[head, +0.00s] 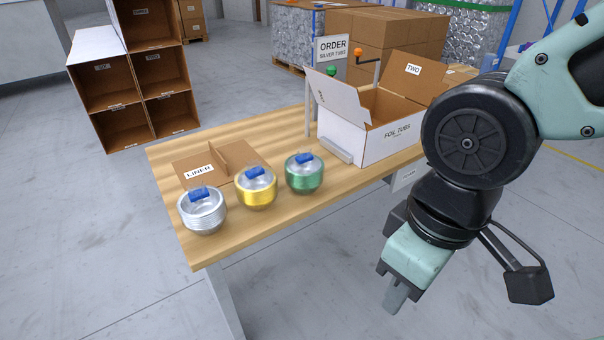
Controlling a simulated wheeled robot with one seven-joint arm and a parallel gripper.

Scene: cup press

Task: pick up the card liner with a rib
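The card liner (190,170) is a flat brown sheet labelled LINER, lying on the left part of the wooden table. Its upright rib (238,160) stands up from the card. The front of the liner is partly hidden behind the tubs. My gripper (392,302) hangs at the lower right, off the front edge of the table and well apart from the liner. It points down, and the view does not show whether its fingers are apart.
Silver (203,217), yellow (257,192) and green (304,177) tubs with blue tabs stand in front of the liner. An open box labelled FOIL TUBS (375,145) sits on the table's right, by an ORDER sign (333,48). Brown cubbies (125,85) stand behind left.

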